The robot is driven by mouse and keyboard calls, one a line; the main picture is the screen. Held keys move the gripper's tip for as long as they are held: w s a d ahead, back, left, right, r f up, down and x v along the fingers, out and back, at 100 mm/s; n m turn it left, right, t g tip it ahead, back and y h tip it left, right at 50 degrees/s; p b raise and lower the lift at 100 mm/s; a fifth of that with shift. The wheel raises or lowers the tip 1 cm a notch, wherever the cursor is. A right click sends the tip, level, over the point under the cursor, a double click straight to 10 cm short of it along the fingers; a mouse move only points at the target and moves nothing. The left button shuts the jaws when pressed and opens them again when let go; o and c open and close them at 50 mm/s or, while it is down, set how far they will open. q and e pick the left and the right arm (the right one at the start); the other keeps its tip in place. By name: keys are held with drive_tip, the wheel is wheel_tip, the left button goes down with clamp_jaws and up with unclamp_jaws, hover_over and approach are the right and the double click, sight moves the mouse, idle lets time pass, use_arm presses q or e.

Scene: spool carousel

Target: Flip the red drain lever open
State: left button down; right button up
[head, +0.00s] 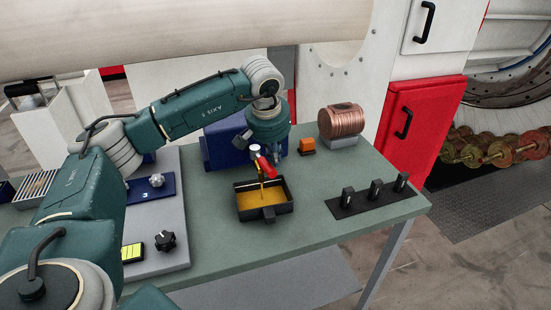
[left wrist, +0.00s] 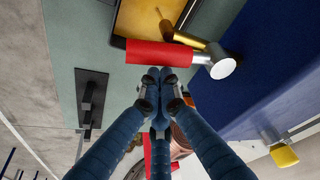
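The red drain lever (head: 267,165) is in front of the blue housing, above the black drip tray (head: 280,211). In the left wrist view the red lever (left wrist: 150,54) lies crosswise beside a brass spout and a white-capped valve stub (left wrist: 223,69). A thin amber stream (head: 261,182) runs from the spout down to amber liquid in the tray. My left gripper (head: 262,151) is at the lever. In the left wrist view its fingertips (left wrist: 153,76) are together, right at the lever's edge, with nothing visible between them. I cannot tell whether they touch it. My right gripper is out of view.
The blue housing (head: 222,143) stands behind the lever. A black strip with switches (head: 375,196) lies at the table's right. The green tabletop (head: 320,225) is clear in front.

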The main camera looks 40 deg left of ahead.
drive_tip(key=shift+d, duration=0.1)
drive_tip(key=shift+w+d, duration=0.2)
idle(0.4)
